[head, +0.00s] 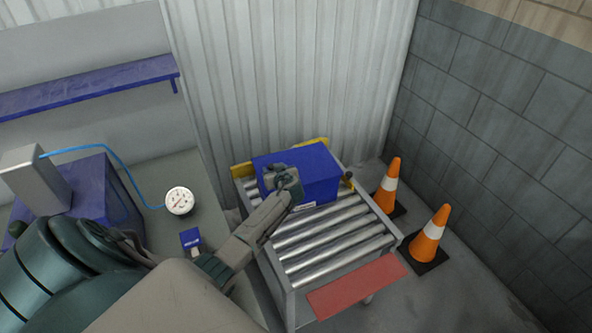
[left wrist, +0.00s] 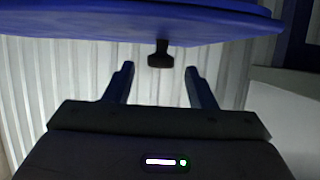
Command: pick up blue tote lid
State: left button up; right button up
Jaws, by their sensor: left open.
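A blue tote (head: 320,170) stands on the roller table against the corrugated wall. Its flat blue top is partly hidden behind my left gripper (head: 282,178). In the left wrist view a blue panel with a rounded edge, which looks like the lid (left wrist: 150,25), fills the top of the picture. A small black knob or handle (left wrist: 160,55) shows just below its edge. The open fingers of my left gripper (left wrist: 160,82) are spread on either side of the knob's line, with nothing visible between them. I cannot tell whether they touch the tote. My right gripper is not in view.
The front rollers (head: 325,245) are bare, with a red plate (head: 357,286) at the near end. Two orange cones (head: 390,185) stand to the right by the block wall. A white gauge (head: 180,200) and a blue-topped item (head: 190,240) are on the left.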

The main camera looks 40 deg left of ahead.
pick_arm(q)
jog(key=b+x, duration=0.1)
jog(key=x, duration=0.2)
jog(key=shift+f, duration=0.15)
jog(key=shift+w+a+f+b, duration=0.1)
jog(key=shift+w+a+b, duration=0.15)
jog(key=shift+a+b, duration=0.15)
grip_shut()
